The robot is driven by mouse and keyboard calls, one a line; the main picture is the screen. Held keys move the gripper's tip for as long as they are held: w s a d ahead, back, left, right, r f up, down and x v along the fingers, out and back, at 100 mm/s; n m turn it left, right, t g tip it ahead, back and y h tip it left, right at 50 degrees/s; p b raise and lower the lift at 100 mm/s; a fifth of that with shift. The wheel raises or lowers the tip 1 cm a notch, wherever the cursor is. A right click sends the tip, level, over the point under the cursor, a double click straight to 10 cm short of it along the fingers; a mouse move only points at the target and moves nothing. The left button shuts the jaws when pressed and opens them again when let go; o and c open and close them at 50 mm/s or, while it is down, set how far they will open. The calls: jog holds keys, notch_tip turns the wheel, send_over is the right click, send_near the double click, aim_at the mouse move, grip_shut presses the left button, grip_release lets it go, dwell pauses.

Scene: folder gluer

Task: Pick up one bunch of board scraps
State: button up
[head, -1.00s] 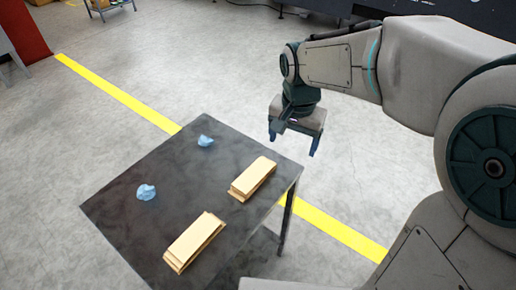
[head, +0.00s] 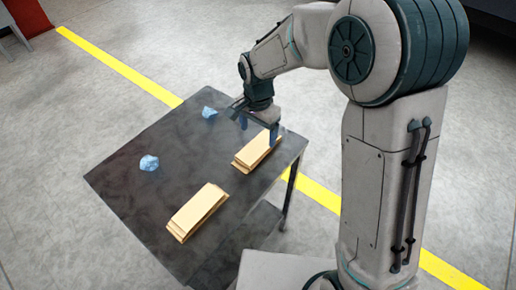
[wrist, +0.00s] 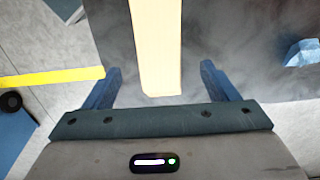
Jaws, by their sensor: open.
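Two bunches of tan board scraps lie on a dark table (head: 135,205). The far bunch (head: 255,152) is near the table's right corner, and the near bunch (head: 197,212) is closer to the front edge. My gripper (head: 258,132) is above the far bunch, with its fingers pointing down and covering part of it. In the wrist view my gripper (wrist: 160,88) is open and empty. One bunch (wrist: 156,45) runs up the picture between the lines of its two blue fingers. I cannot tell how high the fingertips are above the table.
Two crumpled blue pieces lie on the table's left part, one at the back (head: 209,113) and one nearer (head: 149,163). A yellow floor line (head: 120,67) passes beneath the table. The table's middle is clear.

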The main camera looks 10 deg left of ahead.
aim_at(258, 146)
jog(key=shift+f, duration=2.65)
jog(key=c, duration=1.1)
